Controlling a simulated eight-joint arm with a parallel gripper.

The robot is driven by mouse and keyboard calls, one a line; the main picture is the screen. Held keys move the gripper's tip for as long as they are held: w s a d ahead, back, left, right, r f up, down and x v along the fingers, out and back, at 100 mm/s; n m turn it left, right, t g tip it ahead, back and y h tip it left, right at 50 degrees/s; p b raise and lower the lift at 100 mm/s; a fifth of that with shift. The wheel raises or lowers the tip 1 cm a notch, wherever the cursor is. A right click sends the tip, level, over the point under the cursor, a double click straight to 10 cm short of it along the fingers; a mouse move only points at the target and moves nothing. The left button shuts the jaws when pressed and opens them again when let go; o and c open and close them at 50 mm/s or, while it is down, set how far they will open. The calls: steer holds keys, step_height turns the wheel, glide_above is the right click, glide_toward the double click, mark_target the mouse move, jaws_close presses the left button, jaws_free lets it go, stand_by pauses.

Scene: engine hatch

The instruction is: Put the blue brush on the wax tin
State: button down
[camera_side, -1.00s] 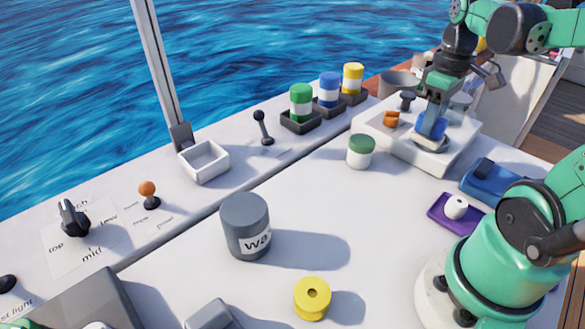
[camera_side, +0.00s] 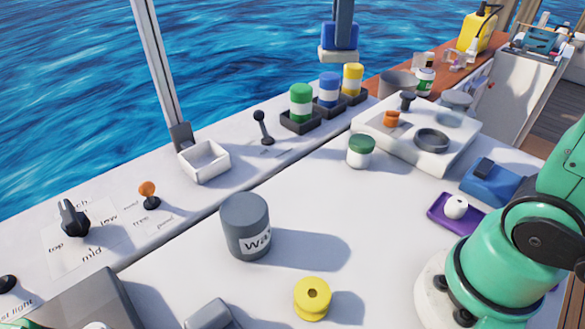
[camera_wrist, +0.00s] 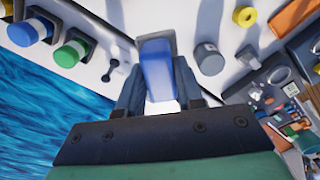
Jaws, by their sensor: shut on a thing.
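The blue brush (camera_side: 340,36), with its pale bristle end down, hangs from my gripper (camera_side: 343,12) at the top of the side view. In the wrist view the brush (camera_wrist: 158,72) sits between the two dark fingers of my gripper (camera_wrist: 158,88), which are shut on it. The wax tin (camera_side: 245,226) is a dark grey cylinder with a partly visible "wa" label, upright on the white deck. It also shows in the wrist view (camera_wrist: 208,60), right of the brush. The brush is held high, well apart from the tin.
A yellow spool (camera_side: 312,298) stands in front of the tin. A green-lidded jar (camera_side: 361,151) and a white tray (camera_side: 430,160) with a dark ring (camera_side: 432,140) stand to its right. Green (camera_side: 301,103), blue (camera_side: 329,90) and yellow (camera_side: 352,79) canisters line the back edge. The deck around the tin is clear.

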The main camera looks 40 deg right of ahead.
steer(key=w+a+r+n, duration=0.2)
steer(key=a+n, duration=0.2)
steer(key=a, duration=0.5)
steer(key=n, duration=0.5)
glide_above(243, 208)
step_height(243, 208, down, 19)
steer(key=c, duration=0.6)
jaws_free()
steer(key=shift+f, duration=0.15)
steer(key=shift+o, duration=0.2)
